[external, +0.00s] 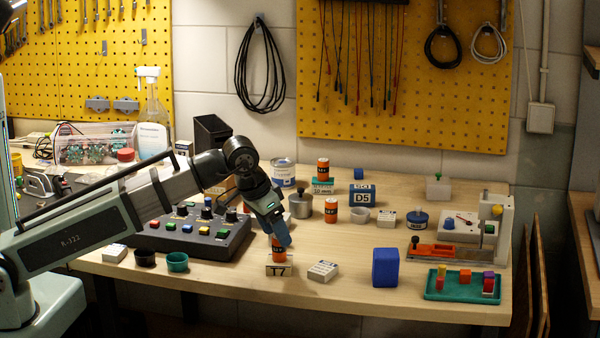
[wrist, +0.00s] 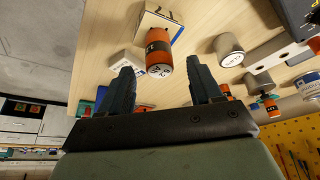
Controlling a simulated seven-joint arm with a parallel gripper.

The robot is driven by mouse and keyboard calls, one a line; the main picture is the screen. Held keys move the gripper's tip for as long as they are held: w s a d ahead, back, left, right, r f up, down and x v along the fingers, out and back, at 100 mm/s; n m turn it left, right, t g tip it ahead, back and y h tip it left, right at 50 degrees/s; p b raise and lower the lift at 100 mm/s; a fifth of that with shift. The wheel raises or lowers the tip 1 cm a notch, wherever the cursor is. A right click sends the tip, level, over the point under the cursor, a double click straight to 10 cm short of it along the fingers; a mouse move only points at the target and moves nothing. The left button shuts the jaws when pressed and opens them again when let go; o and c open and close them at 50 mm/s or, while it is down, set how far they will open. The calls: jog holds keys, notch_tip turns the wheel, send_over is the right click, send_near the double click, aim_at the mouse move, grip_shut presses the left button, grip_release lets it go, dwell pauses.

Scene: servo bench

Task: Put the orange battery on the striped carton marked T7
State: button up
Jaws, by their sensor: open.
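An orange battery (external: 278,252) with a dark label stands upright on the small carton marked T7 (external: 279,271) near the bench's front edge. The carton's stripes are too small to make out.
A second orange battery (external: 331,211) stands on the bench, and a third (external: 322,169) stands on a box further back. A white carton (external: 323,271) and a blue block (external: 385,267) lie to the right. A button console (external: 190,235) and teal cup (external: 177,262) are left.

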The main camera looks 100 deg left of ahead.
jog(key=v, duration=0.7)
